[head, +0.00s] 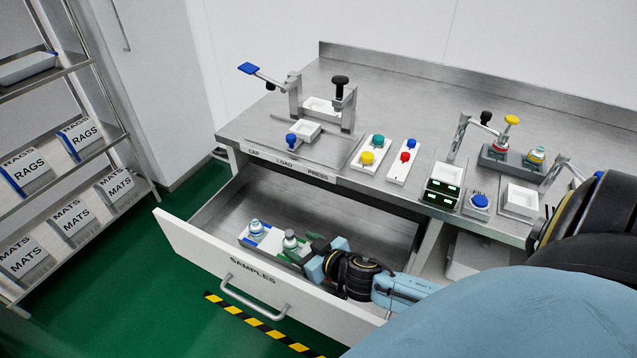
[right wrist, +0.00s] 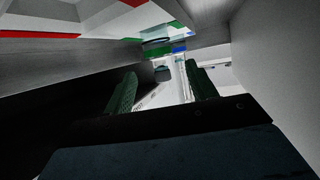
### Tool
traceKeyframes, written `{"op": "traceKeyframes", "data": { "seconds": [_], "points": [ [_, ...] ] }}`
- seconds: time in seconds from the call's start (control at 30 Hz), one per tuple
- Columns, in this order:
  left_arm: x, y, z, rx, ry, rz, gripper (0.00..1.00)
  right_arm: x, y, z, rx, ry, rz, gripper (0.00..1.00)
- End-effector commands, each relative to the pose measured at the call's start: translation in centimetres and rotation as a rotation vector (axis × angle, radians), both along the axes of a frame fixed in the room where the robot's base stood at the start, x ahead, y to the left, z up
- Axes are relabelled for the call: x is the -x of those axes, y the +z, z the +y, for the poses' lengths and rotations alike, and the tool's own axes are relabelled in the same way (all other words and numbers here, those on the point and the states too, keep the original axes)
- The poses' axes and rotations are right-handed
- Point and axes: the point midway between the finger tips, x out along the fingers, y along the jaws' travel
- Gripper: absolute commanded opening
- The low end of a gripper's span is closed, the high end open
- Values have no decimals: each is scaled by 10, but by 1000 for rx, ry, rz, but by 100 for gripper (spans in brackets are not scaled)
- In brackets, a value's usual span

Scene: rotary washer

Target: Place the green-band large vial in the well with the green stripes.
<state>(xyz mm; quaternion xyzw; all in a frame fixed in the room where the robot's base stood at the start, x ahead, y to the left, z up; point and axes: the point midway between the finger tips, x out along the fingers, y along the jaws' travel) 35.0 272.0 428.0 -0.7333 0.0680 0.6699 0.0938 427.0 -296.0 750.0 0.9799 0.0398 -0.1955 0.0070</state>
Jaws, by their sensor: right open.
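In the head view, a white tray (head: 270,236) with blue and green marks lies in the open drawer. A vial (head: 290,241) with a dark grey-green top stands by its green marks; its band is too small to read. Another vial (head: 256,228) with a blue band stands to its left. My right gripper (head: 298,251) is open in the drawer, with its fingers close to the grey-green-topped vial; contact cannot be told. The right wrist view shows the two dark green fingers (right wrist: 161,90) apart, with a green-and-blue-marked shape beyond them. My left gripper is not in view.
The drawer's front panel (head: 250,272) and side walls stand close around my right gripper. On the counter are a press frame (head: 345,105), button panels (head: 405,160) and a dark grey block (head: 505,160) with coloured-topped items. The drawer's left floor is free.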

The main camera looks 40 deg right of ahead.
Motion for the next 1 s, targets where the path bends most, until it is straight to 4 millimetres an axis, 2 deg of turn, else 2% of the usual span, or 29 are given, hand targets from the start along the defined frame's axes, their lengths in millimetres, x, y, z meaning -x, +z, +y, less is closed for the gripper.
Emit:
{"op": "traceKeyframes", "data": {
  "seconds": [0.03,0.2,0.4,1.0],
  "points": [
    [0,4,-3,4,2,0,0,11,6,-1,0,0,2,57],
    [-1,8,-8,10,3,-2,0,38,17,-3,0,0,1,57],
    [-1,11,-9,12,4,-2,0,57,24,-5,0,-1,0,57],
    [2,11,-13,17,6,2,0,61,26,-5,1,-1,-1,57]
  ]
}}
